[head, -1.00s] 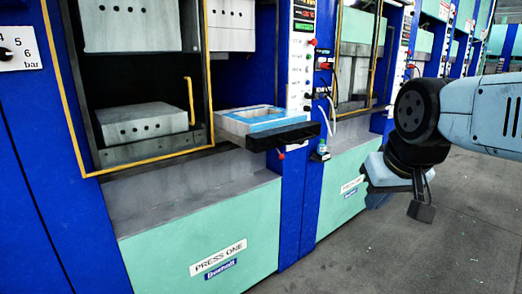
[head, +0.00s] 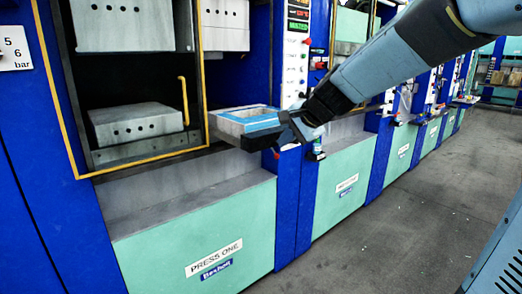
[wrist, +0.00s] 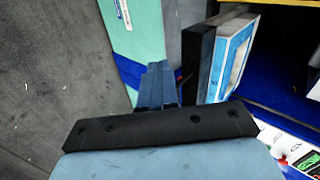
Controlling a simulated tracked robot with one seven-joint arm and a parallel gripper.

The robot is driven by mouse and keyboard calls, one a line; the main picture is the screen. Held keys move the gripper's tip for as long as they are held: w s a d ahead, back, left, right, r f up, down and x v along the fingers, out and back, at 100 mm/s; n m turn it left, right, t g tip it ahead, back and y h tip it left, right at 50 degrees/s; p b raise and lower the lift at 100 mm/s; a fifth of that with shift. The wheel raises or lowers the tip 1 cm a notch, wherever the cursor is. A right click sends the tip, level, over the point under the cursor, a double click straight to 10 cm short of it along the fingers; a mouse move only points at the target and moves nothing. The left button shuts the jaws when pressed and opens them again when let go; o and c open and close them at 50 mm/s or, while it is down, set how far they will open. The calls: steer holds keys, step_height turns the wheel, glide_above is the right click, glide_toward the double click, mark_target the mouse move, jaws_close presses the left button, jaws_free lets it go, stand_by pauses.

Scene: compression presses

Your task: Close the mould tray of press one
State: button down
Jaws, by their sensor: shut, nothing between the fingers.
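Press one (head: 215,258) stands at the left of the head view. Its mould tray (head: 232,124), pale with a blue-edged top, sticks out from the press beside the yellow-framed door. A dark bar (head: 254,139) runs along the tray's front. My gripper (head: 285,140) is at the right end of this bar, partly blocking the view of it. In the wrist view, my gripper (wrist: 156,82) is shut and empty, close beside the tray's dark bar (wrist: 196,62), with the blue-and-white tray (wrist: 230,60) behind it. I cannot tell whether they touch.
The yellow-framed door (head: 184,102) borders the press opening. A white control panel (head: 298,52) with buttons stands just behind the tray. More presses (head: 345,187) line up to the right. The grey floor (head: 370,235) in front is clear.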

mark_target(257, 149)
steer(key=shift+m, duration=0.4)
steer(key=x, duration=0.4)
steer(key=w+r+x, duration=0.1)
steer(key=x, duration=0.4)
steer(key=w+r+x, duration=0.1)
steer(key=x, duration=0.3)
steer(key=shift+w+a, duration=0.2)
steer(key=shift+a, duration=0.25)
steer(key=shift+w+a, duration=0.4)
steer(key=shift+w, duration=0.15)
